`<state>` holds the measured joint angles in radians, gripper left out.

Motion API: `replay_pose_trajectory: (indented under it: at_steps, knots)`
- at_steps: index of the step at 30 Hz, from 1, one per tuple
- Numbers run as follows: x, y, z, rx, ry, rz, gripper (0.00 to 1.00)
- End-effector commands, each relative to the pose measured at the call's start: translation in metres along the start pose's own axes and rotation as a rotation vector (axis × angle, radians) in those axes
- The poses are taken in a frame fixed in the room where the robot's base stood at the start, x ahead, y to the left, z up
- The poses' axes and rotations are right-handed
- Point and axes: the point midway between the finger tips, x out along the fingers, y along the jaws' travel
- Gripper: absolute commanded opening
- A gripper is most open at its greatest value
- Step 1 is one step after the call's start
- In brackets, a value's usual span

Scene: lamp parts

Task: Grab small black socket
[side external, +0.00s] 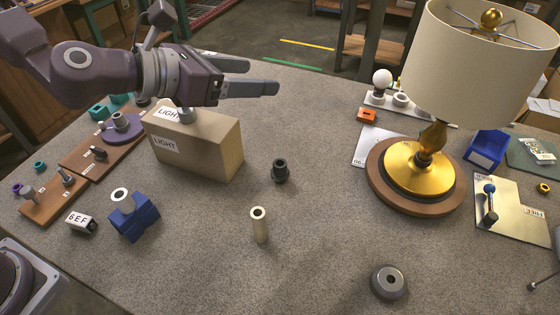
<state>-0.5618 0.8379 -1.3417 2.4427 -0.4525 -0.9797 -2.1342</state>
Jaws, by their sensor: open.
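The small black socket (280,171) stands on the grey table near the middle, just right of the cardboard box. It looks upright, with a dark hole in its top. My gripper (276,76) is at the upper left of the side external view, with its two fingers pointing right. The fingers are spread apart and nothing is between them. It is raised above the table, over and behind the box, apart from the socket.
A cardboard box (205,145) stands left of the socket. A cream tube (259,227), a grey disc (389,283) and a blue block (135,218) are nearer the front. A lamp (418,168) on a wooden base stands to the right. The table around the socket is clear.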

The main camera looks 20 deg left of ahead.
Motion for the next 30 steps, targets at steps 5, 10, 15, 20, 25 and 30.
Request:
replay_pose_trajectory:
  at_steps: [5,10,15,20,25,30]
  knots:
    - [0.031,-0.002,-0.076,-0.005,0.011,-0.006,0.67]
    - [0.068,-0.001,-0.168,-0.002,0.011,-0.001,0.67]
    - [0.096,0.001,-0.230,0.003,0.002,0.003,0.67]
    - [0.112,0.001,-0.241,0.007,-0.003,0.002,0.67]
    - [0.141,0.000,-0.241,0.009,-0.005,0.002,0.67]
    - [0.168,0.000,-0.241,0.005,-0.003,0.003,0.67]
